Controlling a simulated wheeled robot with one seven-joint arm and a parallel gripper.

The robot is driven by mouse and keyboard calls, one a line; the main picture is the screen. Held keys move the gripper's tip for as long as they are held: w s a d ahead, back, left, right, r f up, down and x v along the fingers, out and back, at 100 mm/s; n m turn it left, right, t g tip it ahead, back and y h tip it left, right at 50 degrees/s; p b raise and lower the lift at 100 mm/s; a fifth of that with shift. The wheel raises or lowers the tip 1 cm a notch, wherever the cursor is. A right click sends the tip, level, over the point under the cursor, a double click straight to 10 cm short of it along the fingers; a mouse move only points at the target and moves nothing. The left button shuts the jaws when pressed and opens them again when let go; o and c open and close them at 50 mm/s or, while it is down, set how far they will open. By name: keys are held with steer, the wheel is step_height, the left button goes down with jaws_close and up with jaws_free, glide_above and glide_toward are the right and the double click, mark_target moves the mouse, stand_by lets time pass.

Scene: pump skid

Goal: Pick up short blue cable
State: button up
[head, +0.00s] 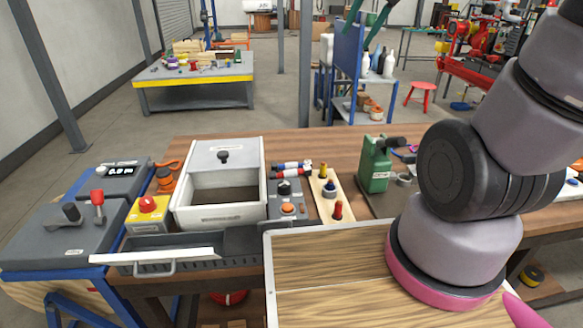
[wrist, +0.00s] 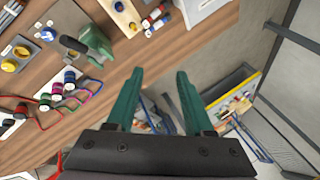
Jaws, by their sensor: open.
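My gripper (wrist: 157,80) is open and empty in the wrist view, its two green fingers apart, held well above the bench. Its fingers also seem to show at the top edge of the head view. Short cables with coloured plugs lie in a cluster at the left of the wrist view, away from the fingers.
A yellow-edged table (head: 195,85) is farther back.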

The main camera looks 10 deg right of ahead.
steer(key=w+a+f+m+g, duration=0.2)
steer(key=w+f+m, duration=0.1)
steer(key=w+f, duration=0.55)
steer(key=m+g+y, duration=0.2)
steer(key=m+g, duration=0.1)
steer(key=m, duration=0.5)
glide_above(292, 163)
steer(key=d, duration=0.3)
steer(key=f, duration=3.3)
steer(key=shift+s, duration=0.2)
steer(key=x, duration=0.4)
steer(key=shift+w+a+f, duration=0.15)
steer(key=shift+a, duration=0.15)
steer(key=shift+a+f, duration=0.2)
steer(key=shift+f, duration=0.35)
steer(key=shift+f, duration=0.25)
steer(key=shift+c, duration=0.3)
jaws_close()
